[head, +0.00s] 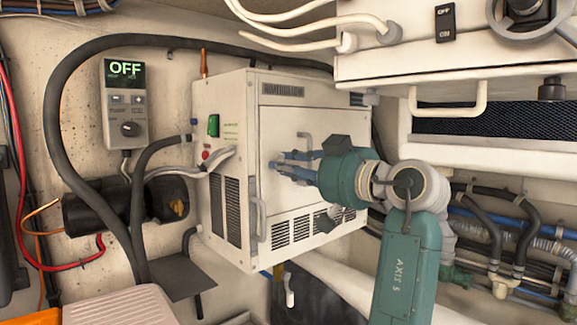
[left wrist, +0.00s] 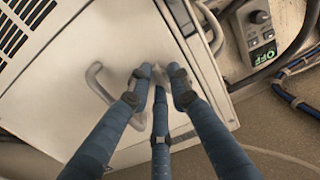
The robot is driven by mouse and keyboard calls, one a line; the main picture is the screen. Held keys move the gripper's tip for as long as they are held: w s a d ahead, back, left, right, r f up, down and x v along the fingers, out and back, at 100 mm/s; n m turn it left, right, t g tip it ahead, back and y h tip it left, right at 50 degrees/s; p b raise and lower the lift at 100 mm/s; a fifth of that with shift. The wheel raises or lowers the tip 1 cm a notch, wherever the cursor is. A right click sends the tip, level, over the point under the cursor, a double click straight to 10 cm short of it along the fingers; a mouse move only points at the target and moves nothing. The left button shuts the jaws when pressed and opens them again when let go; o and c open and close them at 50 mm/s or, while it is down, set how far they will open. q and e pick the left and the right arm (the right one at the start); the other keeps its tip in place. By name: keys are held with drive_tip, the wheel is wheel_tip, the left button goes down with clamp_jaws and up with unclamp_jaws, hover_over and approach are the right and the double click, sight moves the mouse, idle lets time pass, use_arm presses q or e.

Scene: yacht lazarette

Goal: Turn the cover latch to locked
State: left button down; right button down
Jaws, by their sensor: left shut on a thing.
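The white cover (head: 345,110) is the front panel of a boxy unit and is closed. It fills much of the left wrist view (left wrist: 75,75). My left gripper (head: 277,164) is at the cover's left part in the head view, its blue fingers pointing left. In the left wrist view the three fingers (left wrist: 160,76) are closed together on a small grey piece (left wrist: 159,74) near the cover's edge, which looks like the latch. The fingers hide most of it, so I cannot tell its turned position. My right gripper is not in view.
A control box (head: 125,103) reading OFF hangs on the left wall. Thick black hoses (head: 65,120) loop around the unit. A white cabinet with a handle (head: 448,107) overhangs at upper right.

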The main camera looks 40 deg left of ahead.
use_arm(q)
drive_tip(key=shift+f, duration=0.3)
drive_tip(key=c, duration=1.7)
unclamp_jaws()
drive_tip(key=shift+c, duration=0.2)
drive_tip(key=shift+o, duration=0.4)
drive_tip(key=shift+s+a+r, duration=0.1)
drive_tip(key=shift+r, duration=0.1)
drive_tip(key=s+d, duration=0.1)
drive_tip(key=d, duration=1.1)
